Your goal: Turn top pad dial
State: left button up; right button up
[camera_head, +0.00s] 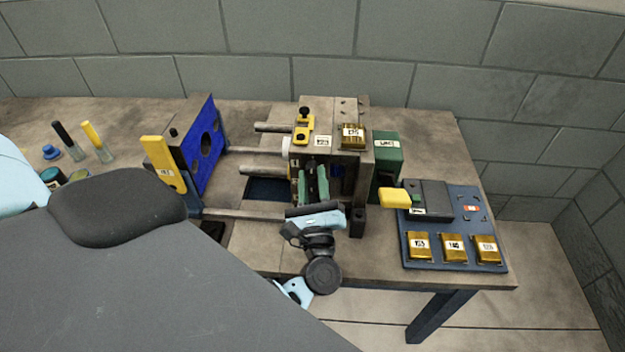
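A mould block assembly (331,140) stands on the table with its plate face toward the left. On its top are a yellow clamp with black knobs (303,125) and a brass block with a white label (353,138). I cannot tell which part is the top pad dial. The fingertips are close to the mould, but contact is unclear.
A blue plate (203,150) with a yellow handle (163,165) stands left, joined by metal rods. A blue tray (456,267) with several brass blocks and a dark box (430,197) lies right. A green block (387,155) adjoins the mould. Small tools stand far left.

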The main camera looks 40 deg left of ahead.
pick_arm(q)
jog(key=c, duration=0.5)
jog(key=shift+c, duration=0.2)
pick_arm(e)
jog(key=shift+w, duration=0.3)
